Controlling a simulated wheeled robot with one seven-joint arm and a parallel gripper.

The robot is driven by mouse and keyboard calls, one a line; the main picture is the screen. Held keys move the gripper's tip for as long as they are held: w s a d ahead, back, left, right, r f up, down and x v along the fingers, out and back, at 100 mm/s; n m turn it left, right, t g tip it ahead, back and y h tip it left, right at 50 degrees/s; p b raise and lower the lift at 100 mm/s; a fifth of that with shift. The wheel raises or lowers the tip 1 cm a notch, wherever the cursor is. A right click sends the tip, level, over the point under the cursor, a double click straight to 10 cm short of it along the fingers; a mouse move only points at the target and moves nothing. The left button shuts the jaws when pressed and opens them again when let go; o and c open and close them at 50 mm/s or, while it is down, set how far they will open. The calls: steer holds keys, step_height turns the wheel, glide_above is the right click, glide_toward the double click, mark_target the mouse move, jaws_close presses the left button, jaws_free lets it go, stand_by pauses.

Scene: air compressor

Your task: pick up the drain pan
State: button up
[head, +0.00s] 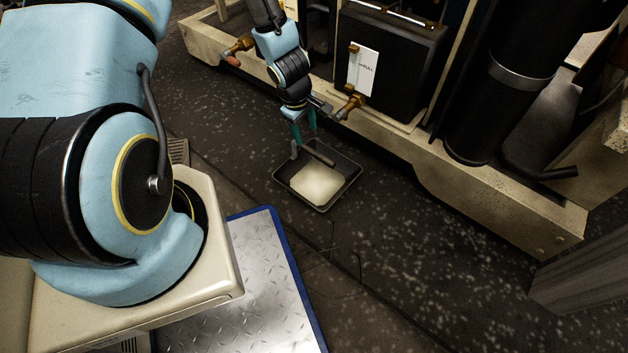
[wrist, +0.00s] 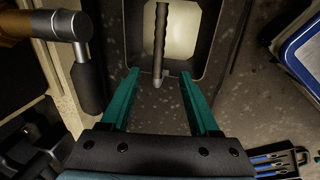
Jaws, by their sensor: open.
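The drain pan (head: 286,181) is a shallow, dark, rectangular tray on the floor beside the compressor's base, with pale content inside. A dark bar-like handle (head: 319,153) shows over its far side. In the wrist view the pan (wrist: 222,45) is at the top, with the ribbed black handle (wrist: 161,35) pointing down toward my gripper. My gripper (head: 304,138) is open, with its teal fingers pointing down by the pan's far edge. In the wrist view the handle's near end appears between the fingertips of my gripper (wrist: 159,76); contact is not visible.
The beige compressor skid (head: 480,185) runs along the far side, with a brass valve (head: 350,106) sticking out close to my gripper. A blue-edged metal plate (head: 255,290) lies nearer. Blue-handled tools (wrist: 268,165) show at lower right. Dark floor is clear right of the pan.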

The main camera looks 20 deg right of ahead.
mark_target(313, 151)
steer(key=b+x, duration=0.1)
steer(key=x, duration=0.2)
steer(key=b+x, duration=0.1)
steer(key=x, duration=0.2)
steer(key=shift+s+d+f, duration=0.1)
steer(key=shift+s+f, duration=0.1)
steer(key=shift+f, duration=0.1)
steer(key=b+x, duration=0.3)
steer(key=x, duration=0.2)
steer(key=shift+d+f, duration=0.25)
steer(key=shift+r, duration=0.1)
jaws_close()
stand_by(0.8)
